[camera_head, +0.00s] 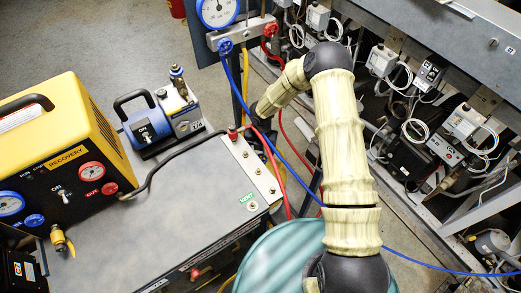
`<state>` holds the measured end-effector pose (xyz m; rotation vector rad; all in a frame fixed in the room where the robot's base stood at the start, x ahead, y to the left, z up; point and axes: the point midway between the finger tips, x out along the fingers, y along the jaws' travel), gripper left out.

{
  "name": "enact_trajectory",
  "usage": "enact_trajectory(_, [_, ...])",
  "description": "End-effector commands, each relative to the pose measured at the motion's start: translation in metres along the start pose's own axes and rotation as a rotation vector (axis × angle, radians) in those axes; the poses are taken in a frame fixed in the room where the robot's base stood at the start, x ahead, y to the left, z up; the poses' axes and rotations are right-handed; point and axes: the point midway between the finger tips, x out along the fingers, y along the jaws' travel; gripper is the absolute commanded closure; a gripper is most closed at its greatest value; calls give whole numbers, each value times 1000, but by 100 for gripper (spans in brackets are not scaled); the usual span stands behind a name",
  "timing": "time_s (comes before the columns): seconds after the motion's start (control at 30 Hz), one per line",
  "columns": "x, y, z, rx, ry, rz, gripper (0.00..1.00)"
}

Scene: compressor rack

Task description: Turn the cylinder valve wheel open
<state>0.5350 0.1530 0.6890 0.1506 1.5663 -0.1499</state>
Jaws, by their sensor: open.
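I cannot make out a cylinder valve wheel in the head view. A ribbed teal round body (275,262) stands at the bottom centre, partly behind my arm. I cannot tell whether it is the cylinder. My arm rises from the bottom centre, bends at its dark elbow and slopes down to the left. My gripper (258,108) is the small dark end near the hoses, right of the blue hose. It is open, with no object seen in it; its fingertips are hard to make out.
A grey cart (180,220) carries a yellow recovery unit (60,150) and a blue pump (155,120). A gauge manifold (240,35) with blue, red and yellow hoses hangs at the top. The compressor rack (440,120) with looped cables fills the right. Clear floor lies at upper left.

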Motion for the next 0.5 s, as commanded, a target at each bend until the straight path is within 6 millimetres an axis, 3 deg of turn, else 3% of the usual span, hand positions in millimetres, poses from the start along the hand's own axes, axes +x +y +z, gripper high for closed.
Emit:
enact_trajectory(0.13, [-14, 0, 0, 0, 0, 0, 33])
enact_trajectory(0.4, [-13, 0, 0, 0, 0, 0, 33])
enact_trajectory(0.5, [-14, 0, 0, 5, -1, 0, 38])
